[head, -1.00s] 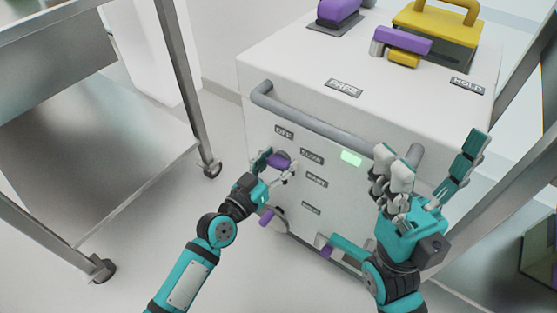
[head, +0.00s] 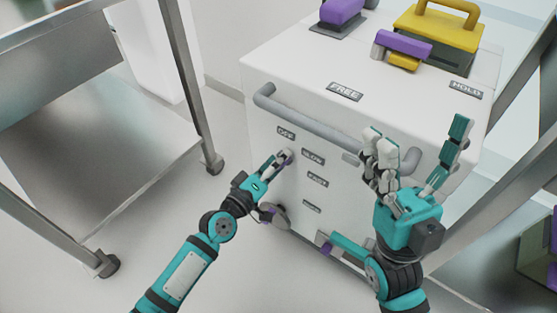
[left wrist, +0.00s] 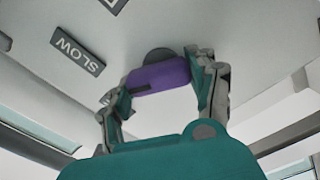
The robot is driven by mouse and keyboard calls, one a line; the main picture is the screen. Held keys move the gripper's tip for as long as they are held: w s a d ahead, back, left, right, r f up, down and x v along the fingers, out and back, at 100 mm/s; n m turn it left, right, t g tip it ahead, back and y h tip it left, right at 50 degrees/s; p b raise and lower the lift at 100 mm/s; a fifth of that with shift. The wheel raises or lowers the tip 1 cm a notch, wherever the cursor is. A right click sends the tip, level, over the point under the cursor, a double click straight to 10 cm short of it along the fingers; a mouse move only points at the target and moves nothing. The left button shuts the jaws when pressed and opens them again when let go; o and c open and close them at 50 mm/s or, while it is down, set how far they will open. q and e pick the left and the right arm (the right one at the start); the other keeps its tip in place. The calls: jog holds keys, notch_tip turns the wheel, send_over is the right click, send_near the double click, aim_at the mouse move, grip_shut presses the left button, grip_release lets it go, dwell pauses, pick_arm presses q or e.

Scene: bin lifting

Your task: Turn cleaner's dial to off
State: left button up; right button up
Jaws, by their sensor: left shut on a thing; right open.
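The cleaner (head: 330,115) is a white box-shaped machine with a grey handle bar across its front. Its purple dial (head: 288,156) is on the front face, beside labels reading OFF (head: 286,131), SLOW (head: 313,156) and FAST (head: 317,180). My left gripper (head: 274,167) is shut on the dial and hides part of it. The left wrist view shows the purple dial (left wrist: 160,75) between the fingers, with the SLOW label nearby. The indicator panel (head: 351,158) looks grey and unlit. My right gripper (head: 412,160) is open and empty in front of the handle's right end.
The cleaner's top carries a purple lever (head: 341,12), a yellow-handled part (head: 438,30) and FREE and HOLD labels. A metal cart (head: 110,170) stands at the left. Another metal frame is at the right. Open floor lies between the left cart and the cleaner.

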pick_arm(q)
jog(key=n, duration=0.5)
jog(key=shift+w+a+f, duration=0.1)
jog(key=shift+a, duration=0.05)
jog(key=shift+n, duration=0.3)
dwell(0.3)
jog(key=o, duration=1.2)
jog(key=v, duration=1.2)
